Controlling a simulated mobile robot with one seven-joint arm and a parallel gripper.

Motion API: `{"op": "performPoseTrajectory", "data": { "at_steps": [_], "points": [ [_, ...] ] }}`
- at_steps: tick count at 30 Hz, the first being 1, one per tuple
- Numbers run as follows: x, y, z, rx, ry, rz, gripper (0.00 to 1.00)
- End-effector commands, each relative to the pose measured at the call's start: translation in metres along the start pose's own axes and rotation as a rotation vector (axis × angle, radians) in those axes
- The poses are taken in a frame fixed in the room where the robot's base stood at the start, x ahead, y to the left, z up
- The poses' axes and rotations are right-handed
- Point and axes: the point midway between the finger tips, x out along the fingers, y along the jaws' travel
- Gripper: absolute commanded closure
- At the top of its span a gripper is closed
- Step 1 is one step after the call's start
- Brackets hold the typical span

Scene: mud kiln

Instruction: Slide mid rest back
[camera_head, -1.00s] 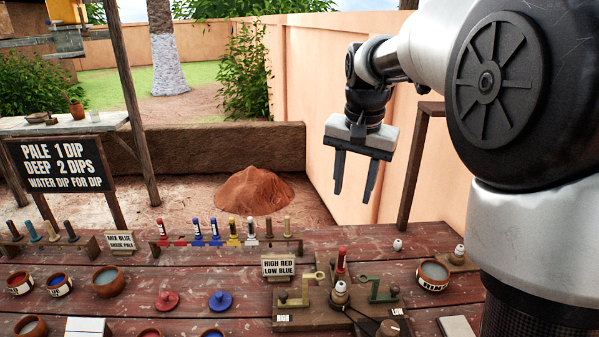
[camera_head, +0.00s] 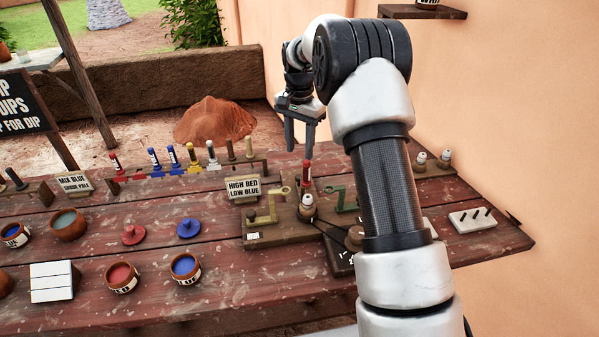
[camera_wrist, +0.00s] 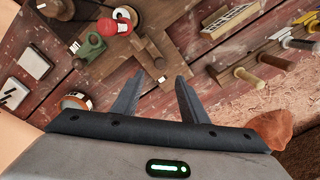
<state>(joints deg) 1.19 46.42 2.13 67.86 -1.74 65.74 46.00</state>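A wooden fixture (camera_head: 285,232) stands on the red plank table, with a yellow bracket (camera_head: 265,212) at left and a green bracket (camera_head: 345,198) at right. Between them a red-topped piece (camera_head: 306,174) stands upright behind a cream knob (camera_head: 307,203). I cannot tell for sure which part is the mid rest. My gripper (camera_head: 301,146) hangs with its fingers pointing down, above and behind the red-topped piece. In the wrist view my gripper (camera_wrist: 155,84) is open with nothing between its fingers; the red piece (camera_wrist: 106,26) and green bracket (camera_wrist: 89,48) lie beyond them, upper left.
A sign (camera_head: 243,189) reads "HIGH RED LOW BLUE". Behind it, a rack (camera_head: 190,172) holds several coloured brushes. Paint pots, including a blue one (camera_head: 185,268), and two lids are at front left. A pegged white block (camera_head: 473,220) lies at right. My arm hides part of the table.

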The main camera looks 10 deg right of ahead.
Motion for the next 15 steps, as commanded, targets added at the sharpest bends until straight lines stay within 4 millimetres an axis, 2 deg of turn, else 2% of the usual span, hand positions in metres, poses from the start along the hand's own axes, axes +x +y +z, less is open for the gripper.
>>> {"op": "performPoseTrajectory", "data": {
  "at_steps": [1, 6, 12, 15],
  "points": [
    [0.013, 0.001, 0.001, 0.0, -0.004, 0.003, 0.6],
    [0.049, 0.001, 0.001, 0.001, -0.004, 0.002, 0.6],
    [0.08, 0.0, 0.0, 0.001, -0.002, 0.001, 0.6],
    [0.089, 0.001, 0.0, 0.001, -0.002, 0.001, 0.6]
  ]
}}
